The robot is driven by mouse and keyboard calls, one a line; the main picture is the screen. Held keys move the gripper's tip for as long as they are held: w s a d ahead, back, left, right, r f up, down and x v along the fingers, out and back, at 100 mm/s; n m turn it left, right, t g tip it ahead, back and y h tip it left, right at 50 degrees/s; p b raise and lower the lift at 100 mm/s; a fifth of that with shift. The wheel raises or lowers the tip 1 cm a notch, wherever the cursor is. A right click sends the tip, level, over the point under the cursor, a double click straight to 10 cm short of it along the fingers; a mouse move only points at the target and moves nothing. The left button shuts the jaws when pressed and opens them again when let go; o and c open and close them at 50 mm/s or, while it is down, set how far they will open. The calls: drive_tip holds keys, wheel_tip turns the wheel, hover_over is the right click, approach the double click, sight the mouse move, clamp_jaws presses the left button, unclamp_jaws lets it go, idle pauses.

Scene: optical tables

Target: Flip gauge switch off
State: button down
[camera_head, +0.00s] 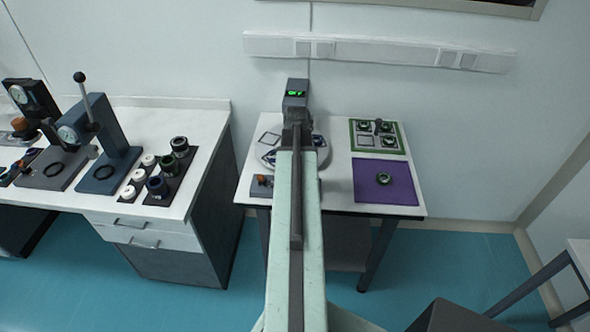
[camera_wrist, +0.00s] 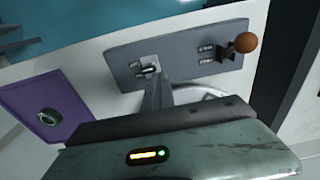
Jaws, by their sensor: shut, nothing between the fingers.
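The gauge (camera_head: 296,94) stands at the back of the middle table, and its small display shows lit green characters. A grey control panel (camera_wrist: 182,50) fills the upper middle of the wrist view; its left end (camera_head: 260,190) shows at the table's front edge in the head view. A small metal toggle switch (camera_wrist: 149,68) sits on a light plate on this panel. My gripper (camera_wrist: 153,80) is shut and empty, with its tip close to the switch; I cannot tell whether they touch. In the head view my arm hides the fingertips and the switch.
An orange-knobbed lever (camera_wrist: 244,43) stands on the same panel, beside the switch. A purple mat (camera_head: 390,189) with a dark ring lies right of my arm, and a green-edged tray (camera_head: 351,139) lies behind it. A round plate (camera_head: 266,158) is partly behind my arm.

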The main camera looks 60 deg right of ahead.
drive_tip(key=shift+s+d+r, duration=0.1)
drive_tip(key=shift+s, duration=0.55)
drive_tip(key=shift+r+p, duration=0.45)
drive_tip(key=shift+p, duration=0.1)
drive_tip(key=shift+s+r+p, duration=0.35)
drive_tip(key=shift+s+r, duration=0.05)
drive_tip(key=shift+r, duration=0.1)
drive_tip(key=shift+w+f, duration=0.15)
drive_tip(key=shift+w, duration=0.2)
drive_tip(key=shift+s, duration=0.1)
wheel_tip(320, 180, up, 8)
drive_tip(key=p, duration=0.7)
drive_tip(key=shift+s+a+p, duration=0.15)
drive_tip(key=shift+a+p, duration=0.15)
drive_tip(key=shift+p, duration=0.05)
drive_tip(key=shift+f, duration=0.1)
